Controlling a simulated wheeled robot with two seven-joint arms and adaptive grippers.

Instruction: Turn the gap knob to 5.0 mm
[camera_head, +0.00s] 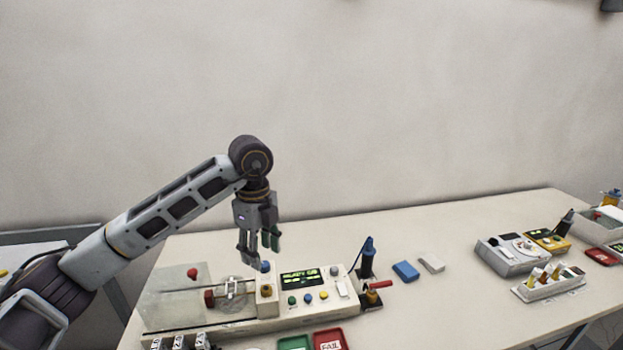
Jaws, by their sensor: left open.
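The tester (328,306) is a cream-coloured box near the table's front, with a green-lit display (299,278) whose text is too small to read surely. A transparent chamber (168,296) forms its left part. A dark red knob (209,299) sits inside or behind the chamber's clear wall, beside a metal fixture (233,288). A blue knob (265,267) and a yellow knob (266,290) stand on a raised block left of the display. I cannot tell which is the gap knob. My left gripper (259,255) is open, pointing down just above the blue knob; contact is unclear. My right gripper is not in view.
A blue probe (367,257) stands upright right of the tester. A blue block (405,271) and a white block (431,263) lie beyond it. Green (295,343) and red (329,340) trays sit in front. A grey meter (509,256) stands at right. The table's back is clear.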

